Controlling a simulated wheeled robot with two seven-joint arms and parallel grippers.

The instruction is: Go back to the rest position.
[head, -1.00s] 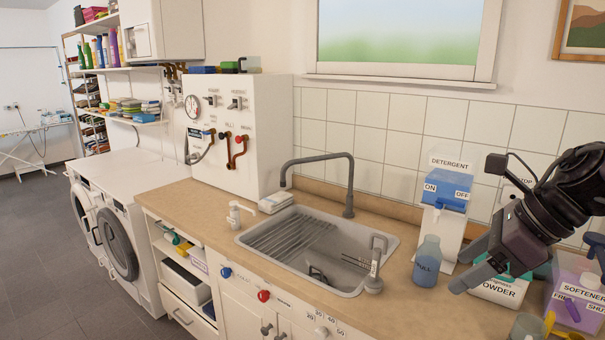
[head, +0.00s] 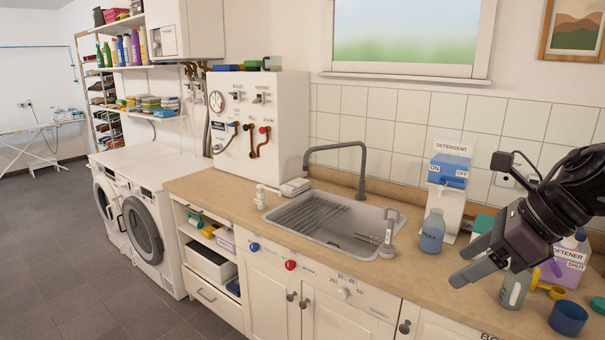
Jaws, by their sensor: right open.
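My right gripper (head: 471,268) comes in from the right and hangs above the counter, in front of the softener container. Its fingers point left and are open, with nothing held between them. My left gripper is not in the head view. The right arm hides part of the counter's far right and the things behind it.
The counter (head: 232,198) holds a sink (head: 335,235), a tap (head: 362,175), a blue-grey bottle (head: 432,232), a detergent dispenser (head: 447,185), a softener container (head: 570,262) and a blue cup (head: 568,317). Washing machines (head: 142,230) stand left, with open floor (head: 60,250) before them.

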